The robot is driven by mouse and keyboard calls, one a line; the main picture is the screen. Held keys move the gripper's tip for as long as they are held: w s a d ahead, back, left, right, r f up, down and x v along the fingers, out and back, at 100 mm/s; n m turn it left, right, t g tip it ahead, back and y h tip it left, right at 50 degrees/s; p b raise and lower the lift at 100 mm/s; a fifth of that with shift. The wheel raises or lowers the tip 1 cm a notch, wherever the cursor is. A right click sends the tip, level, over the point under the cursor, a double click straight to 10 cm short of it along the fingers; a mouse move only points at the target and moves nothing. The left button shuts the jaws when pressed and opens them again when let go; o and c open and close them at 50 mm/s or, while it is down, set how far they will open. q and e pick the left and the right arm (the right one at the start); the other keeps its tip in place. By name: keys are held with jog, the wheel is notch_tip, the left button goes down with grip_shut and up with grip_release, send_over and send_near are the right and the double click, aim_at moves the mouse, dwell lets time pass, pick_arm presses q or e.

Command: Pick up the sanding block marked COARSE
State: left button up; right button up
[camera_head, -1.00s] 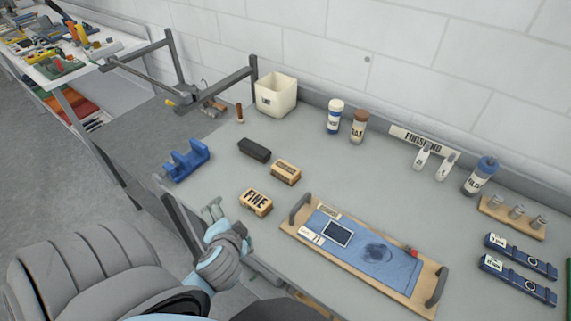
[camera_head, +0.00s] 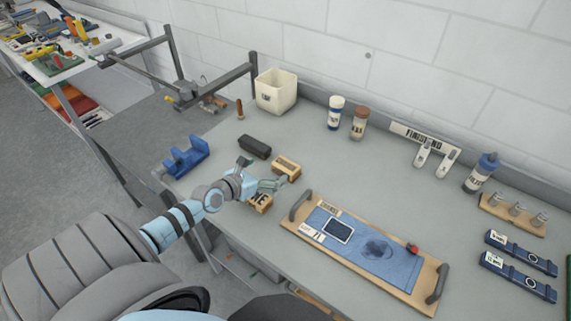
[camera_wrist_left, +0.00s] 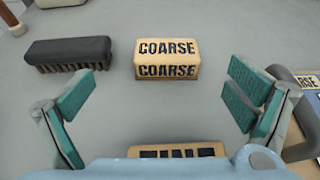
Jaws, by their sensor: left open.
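The tan sanding block marked COARSE (camera_head: 288,167) lies on the bench; its COARSE lettering reads clearly in the left wrist view (camera_wrist_left: 166,59). My left gripper (camera_head: 259,173) is open and empty, just to the near left of that block. In the left wrist view its teal finger pads (camera_wrist_left: 163,90) stand wide apart, with the block ahead, centred between them and not touched. A second tan block, marked FINE (camera_head: 262,204), sits nearer the front edge, partly hidden by the gripper. My right gripper is not in view.
A dark brush (camera_head: 254,147) lies left of the COARSE block. A blue holder (camera_head: 186,157) stands at the left edge. A wooden board with handles (camera_head: 425,297) carries a blue cloth at the right.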

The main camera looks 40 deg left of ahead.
aim_at(288, 163)
pick_arm(q)
jog(key=b+x, duration=0.2)
jog(key=x, duration=0.1)
jog(key=b+x, duration=0.1)
jog(key=x, duration=0.2)
jog(key=d+b+x, duration=0.1)
jog(key=b+x, duration=0.1)
jog(key=x, duration=0.2)
jog(key=shift+w+f+b, duration=0.1)
jog(key=shift+b, duration=0.25)
jog(key=shift+w, duration=0.15)
jog(key=shift+c, duration=0.5)
jog(key=shift+r, duration=0.2)
jog(key=c, duration=1.2)
notch_tip(288, 163, up, 8)
jog(key=p, duration=0.6)
jog(key=shift+r, duration=0.1)
notch_tip(288, 163, up, 12)
